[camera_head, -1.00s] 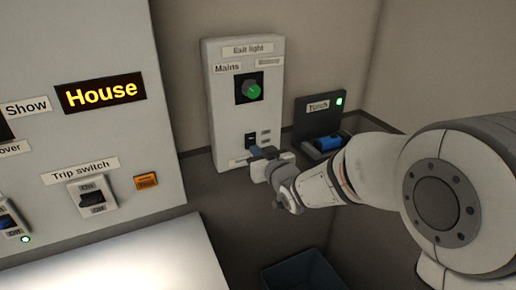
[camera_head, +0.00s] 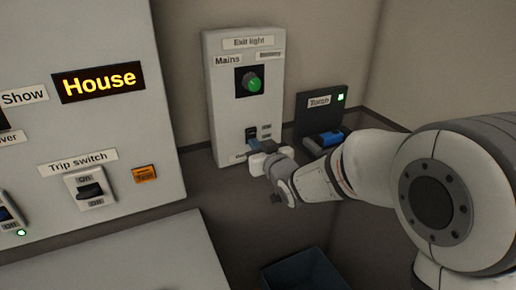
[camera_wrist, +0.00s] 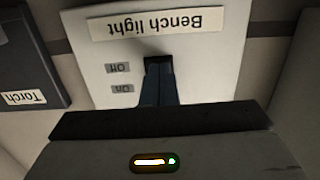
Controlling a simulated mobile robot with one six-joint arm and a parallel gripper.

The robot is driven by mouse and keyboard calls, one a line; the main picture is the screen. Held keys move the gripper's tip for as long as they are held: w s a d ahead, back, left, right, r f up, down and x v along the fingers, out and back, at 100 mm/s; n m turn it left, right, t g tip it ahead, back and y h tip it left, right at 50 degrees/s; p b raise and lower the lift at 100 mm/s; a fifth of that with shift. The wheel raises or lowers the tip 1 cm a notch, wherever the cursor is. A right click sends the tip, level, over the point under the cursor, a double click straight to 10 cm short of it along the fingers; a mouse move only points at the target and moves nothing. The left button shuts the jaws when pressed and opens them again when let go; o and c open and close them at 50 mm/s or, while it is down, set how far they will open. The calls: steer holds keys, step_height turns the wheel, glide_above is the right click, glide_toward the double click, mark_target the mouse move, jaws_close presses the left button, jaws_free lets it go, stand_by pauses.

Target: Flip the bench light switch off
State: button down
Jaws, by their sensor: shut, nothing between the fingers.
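The bench light switch (camera_head: 251,131) is a small dark rocker low on the pale wall box, with On and Off tags to its right in the head view. My gripper (camera_head: 255,141) is shut and empty, with its blue fingertips at the switch's lower part. In the wrist view the picture is upside down; the Bench light label (camera_wrist: 158,22) is readable, and my gripper (camera_wrist: 158,70) reaches over the dark switch opening. The fingers hide most of the switch, so its lever position and exact contact are unclear. The bench surface (camera_head: 130,262) at lower left looks dull grey.
A dark Torch holder (camera_head: 309,118) with a blue torch (camera_head: 327,138) stands close to the right of my gripper. A trip switch (camera_head: 90,188) is on the left panel. A blue bin (camera_head: 305,272) sits below.

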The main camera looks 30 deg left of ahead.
steer(key=f+b+v, duration=0.3)
steer(key=v, duration=1)
steer(key=shift+s+d+b, duration=0.3)
steer(key=shift+d+b, duration=0.05)
steer(key=shift+d, duration=0.05)
steer(key=shift+w+d, duration=0.1)
steer(key=w+d+f+m+h+p, duration=0.1)
steer(key=d+m+h+p, duration=0.3)
steer(key=d, duration=0.7)
steer(key=w+d+f+m+h+b, duration=0.1)
steer(key=d+m+h, duration=0.1)
steer(key=d+h, duration=0.6)
steer(key=s+d+f+m+g+h+p, duration=0.1)
steer(key=s+d+m+g, duration=0.3)
steer(key=s+d+g, duration=0.4)
steer(key=s+d+p, duration=0.1)
steer(key=s+d, duration=0.5)
steer(key=s, duration=0.1)
steer(key=shift+s+d, duration=0.2)
steer(key=shift+s, duration=0.1)
